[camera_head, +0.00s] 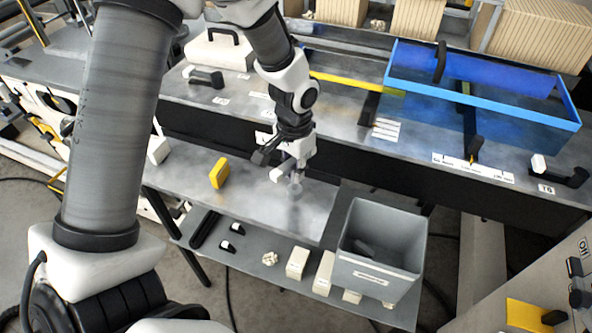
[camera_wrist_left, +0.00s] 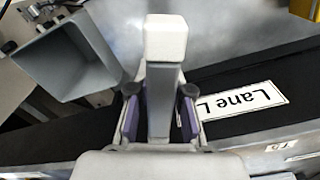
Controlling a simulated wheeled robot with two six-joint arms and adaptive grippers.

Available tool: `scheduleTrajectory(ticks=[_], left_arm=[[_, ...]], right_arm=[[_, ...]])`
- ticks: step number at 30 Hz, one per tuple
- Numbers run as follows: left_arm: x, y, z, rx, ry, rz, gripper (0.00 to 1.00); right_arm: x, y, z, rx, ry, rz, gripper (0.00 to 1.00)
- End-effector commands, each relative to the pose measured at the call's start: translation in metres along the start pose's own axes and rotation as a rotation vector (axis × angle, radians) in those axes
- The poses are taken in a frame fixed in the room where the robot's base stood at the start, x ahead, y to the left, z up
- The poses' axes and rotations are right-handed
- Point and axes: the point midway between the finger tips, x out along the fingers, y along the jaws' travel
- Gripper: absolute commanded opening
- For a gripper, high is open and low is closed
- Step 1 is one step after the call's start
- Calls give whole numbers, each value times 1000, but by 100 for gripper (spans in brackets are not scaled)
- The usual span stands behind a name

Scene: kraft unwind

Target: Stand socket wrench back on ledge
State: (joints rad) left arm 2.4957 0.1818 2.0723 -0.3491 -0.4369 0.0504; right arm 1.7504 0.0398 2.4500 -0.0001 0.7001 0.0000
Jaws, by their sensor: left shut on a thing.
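My left gripper (camera_head: 281,160) is above the grey metal ledge (camera_head: 247,201), near its right half. In the left wrist view my gripper (camera_wrist_left: 160,92) is shut on a grey bar with a white block end, which I take for the socket wrench (camera_wrist_left: 164,40). In the head view only a small pale part of it (camera_head: 284,172) shows below the fingers, close over the ledge. I cannot tell whether it touches the ledge. My right gripper is not in view.
A yellow block (camera_head: 219,173) stands on the ledge to the left. A grey bin (camera_head: 383,225) is at the right end. A lower shelf (camera_head: 215,250) holds several pale blocks. A blue-framed tray (camera_head: 480,85) is on the bench behind. A "Lane" label (camera_wrist_left: 240,98) shows in the wrist view.

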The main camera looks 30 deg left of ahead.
Motion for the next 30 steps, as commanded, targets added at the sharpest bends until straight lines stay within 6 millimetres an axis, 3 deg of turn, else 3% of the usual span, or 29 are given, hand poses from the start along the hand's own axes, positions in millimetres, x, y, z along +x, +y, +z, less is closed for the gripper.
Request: scheduleTrajectory(ticks=[7, 17, 18, 20, 30], left_arm=[[33, 1, -3, 1, -3, 1, 0], [40, 1, -3, -1, 0, 2, 0], [40, 1, -3, -1, 0, 2, 21], [39, 1, -3, -1, 0, 2, 42], [36, 1, -3, -1, 0, 2, 44]], right_arm=[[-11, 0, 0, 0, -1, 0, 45], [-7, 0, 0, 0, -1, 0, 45], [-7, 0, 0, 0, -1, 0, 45], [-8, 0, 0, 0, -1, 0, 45], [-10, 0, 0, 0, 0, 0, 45]])
